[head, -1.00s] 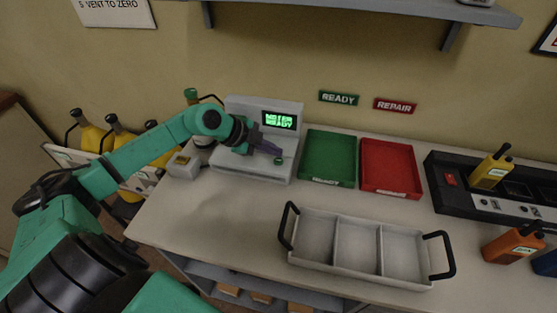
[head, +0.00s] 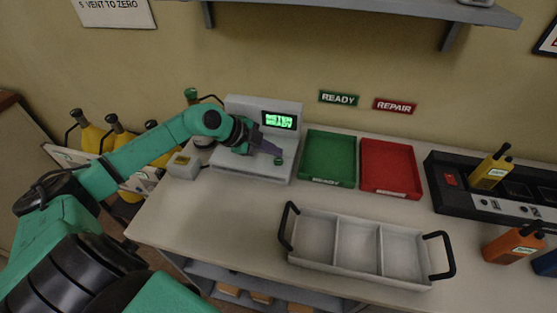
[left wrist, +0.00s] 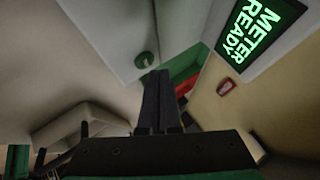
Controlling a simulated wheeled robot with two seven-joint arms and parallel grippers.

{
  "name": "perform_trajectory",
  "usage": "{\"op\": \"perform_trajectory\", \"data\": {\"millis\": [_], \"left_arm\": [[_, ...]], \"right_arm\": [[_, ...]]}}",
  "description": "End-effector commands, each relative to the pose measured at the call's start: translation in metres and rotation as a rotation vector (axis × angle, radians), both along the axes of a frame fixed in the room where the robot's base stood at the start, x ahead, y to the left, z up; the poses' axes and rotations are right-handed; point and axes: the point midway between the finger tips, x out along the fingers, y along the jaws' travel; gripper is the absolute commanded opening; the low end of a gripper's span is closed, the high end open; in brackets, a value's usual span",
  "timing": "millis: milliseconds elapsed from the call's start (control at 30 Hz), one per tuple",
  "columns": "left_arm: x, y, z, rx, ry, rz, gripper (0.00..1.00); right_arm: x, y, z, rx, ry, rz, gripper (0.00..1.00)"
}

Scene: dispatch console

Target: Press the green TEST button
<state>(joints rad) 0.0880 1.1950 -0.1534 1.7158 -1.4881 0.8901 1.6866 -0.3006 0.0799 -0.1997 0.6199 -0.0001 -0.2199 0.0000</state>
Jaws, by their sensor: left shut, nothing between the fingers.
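The grey test meter (head: 232,170) stands at the back left of the bench. Its lit screen (head: 279,120) reads METER READY in the left wrist view (left wrist: 258,27). The round green TEST button (head: 278,161) is on the meter's low front deck; it also shows in the left wrist view (left wrist: 144,60). My left gripper (head: 280,152) is shut and empty, its dark fingertips right by the button. In the left wrist view its fingertips (left wrist: 158,74) are just beside the button; I cannot tell whether they touch it. My right gripper is not in view.
A green tray (head: 331,184) and a red tray (head: 392,194) lie to the right of the meter. A grey three-part carrier (head: 335,271) with black handles is in front. A dark charger rack (head: 450,200) with a yellow radio (head: 490,171) is at right.

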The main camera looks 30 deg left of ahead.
Motion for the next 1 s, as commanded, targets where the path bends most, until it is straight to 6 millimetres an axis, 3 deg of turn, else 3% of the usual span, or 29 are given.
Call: {"op": "perform_trajectory", "data": {"millis": [1000], "left_arm": [[-0.0001, 0.0000, -0.0097, 0.000, 0.000, 0.000, 0.00]], "right_arm": [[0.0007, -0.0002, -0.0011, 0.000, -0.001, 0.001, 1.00]]}}
